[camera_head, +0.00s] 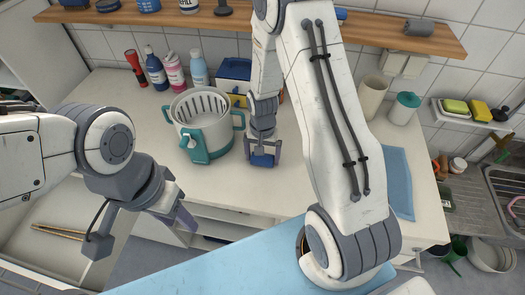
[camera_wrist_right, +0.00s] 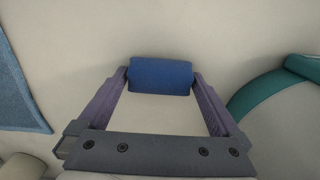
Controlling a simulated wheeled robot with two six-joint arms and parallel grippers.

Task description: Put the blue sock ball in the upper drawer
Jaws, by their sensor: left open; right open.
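The blue sock ball (camera_head: 263,161) lies on the pale countertop, partly hidden by my right gripper (camera_head: 263,152). In the right wrist view the blue sock ball (camera_wrist_right: 160,74) sits between the tips of the open fingers, one on each side. I cannot tell whether the fingers touch it. My left gripper (camera_head: 178,218) is open and empty, in front of the counter's front edge. A pulled-out white drawer (camera_head: 50,262) shows at the lower left, partly hidden by my left arm, with a thin wooden item inside. I cannot tell whether it is the upper one.
A white and teal basket (camera_head: 203,122) stands left of the sock ball. Bottles (camera_head: 175,72), a red flashlight (camera_head: 136,68) and a blue-yellow box (camera_head: 234,78) stand behind. A blue cloth (camera_head: 397,180) lies on the right. A light blue surface (camera_head: 230,262) fills the lower front.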

